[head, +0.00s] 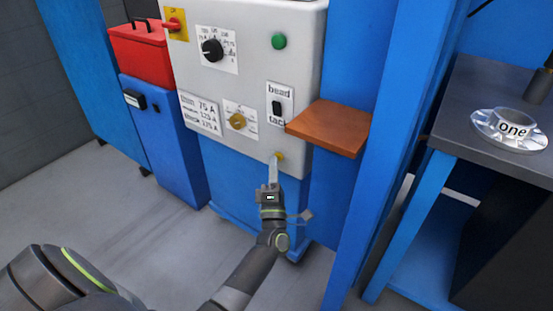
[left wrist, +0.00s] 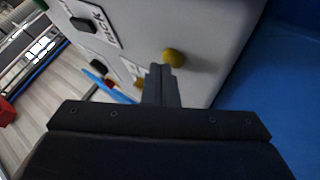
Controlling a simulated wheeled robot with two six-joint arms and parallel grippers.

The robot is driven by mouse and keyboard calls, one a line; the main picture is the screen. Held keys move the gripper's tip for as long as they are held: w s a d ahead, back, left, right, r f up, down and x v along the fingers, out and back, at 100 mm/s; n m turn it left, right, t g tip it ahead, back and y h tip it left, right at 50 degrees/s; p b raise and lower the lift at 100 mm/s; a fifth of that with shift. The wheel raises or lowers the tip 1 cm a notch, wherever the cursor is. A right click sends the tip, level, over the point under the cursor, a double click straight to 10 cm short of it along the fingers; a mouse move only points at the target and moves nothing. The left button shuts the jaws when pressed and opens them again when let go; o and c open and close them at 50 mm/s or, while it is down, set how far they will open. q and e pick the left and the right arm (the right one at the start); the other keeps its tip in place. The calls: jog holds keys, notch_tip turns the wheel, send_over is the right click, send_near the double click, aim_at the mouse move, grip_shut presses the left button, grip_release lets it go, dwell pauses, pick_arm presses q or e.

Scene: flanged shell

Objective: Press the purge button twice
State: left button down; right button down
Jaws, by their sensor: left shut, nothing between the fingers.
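A small round yellow button (head: 280,156) sits low on the front of the grey machine panel (head: 262,70); no purge label is readable beside it. My left gripper (head: 273,161) is shut and empty, its fingertips pointing up close to this button. In the left wrist view the shut fingertips (left wrist: 161,69) show just left of the yellow button (left wrist: 174,58). I cannot tell whether they touch it. My right gripper is not in view.
The panel also carries a black dial (head: 212,50), a green button (head: 279,41), a bead/tack switch (head: 277,107), a yellow knob (head: 237,121) and a red switch (head: 173,24). A brown shelf (head: 328,127) juts out right of the button, beside a blue post (head: 385,130).

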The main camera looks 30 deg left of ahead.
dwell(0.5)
pick_arm(q)
jog(key=shift+s+p, duration=0.3)
jog(key=shift+s, duration=0.55)
jog(key=s, duration=0.3)
jog(key=s+p, duration=0.1)
jog(key=s, duration=0.1)
jog(key=shift+a, duration=0.25)
dwell(2.2)
